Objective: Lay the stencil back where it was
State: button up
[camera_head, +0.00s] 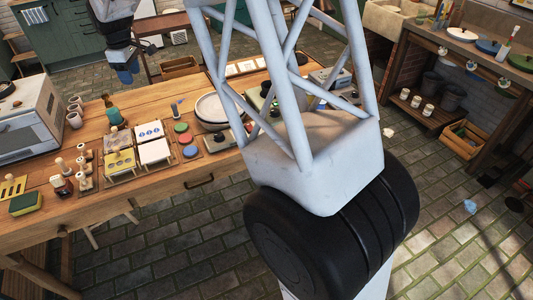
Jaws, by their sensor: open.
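My gripper (126,74) hangs at the upper left, above the back edge of the wooden table; it is small in view, open, and I see nothing held in it. Several flat cards or panels lie together on the table below it. One is a white panel with blue marks (149,132), one a plain white panel (154,152), and one a yellow panel with dark marks (119,161). I cannot tell for sure which of them is the stencil.
A white oven-like box (32,118) fills the left end. My own white frame hides the table's right part.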

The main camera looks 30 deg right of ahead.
jog(key=s+d+r+m, duration=0.25)
jog(key=s+d, duration=0.25)
jog(key=s, duration=0.3)
jog(key=s+d+r+m+t, duration=0.1)
jog(key=s+d+r+m, duration=0.2)
jog(key=s, duration=0.5)
jog(key=s+d+r+m, duration=0.1)
jog(key=s+d+r, duration=0.2)
jog(key=s+d, duration=0.45)
jog(key=s+d+f+m, duration=0.1)
jog(key=s+f+m, duration=0.1)
jog(key=s, duration=0.7)
jog(key=s+d+f+m, duration=0.2)
jog(key=s, duration=0.8)
jog(key=s+d+f+m, duration=0.2)
jog(key=s, duration=0.7)
jog(key=shift+s+d+f+t, duration=0.2)
jog(key=shift+s+t, duration=0.1)
jog(key=shift+t, duration=0.1)
jog(key=shift+m, duration=0.25)
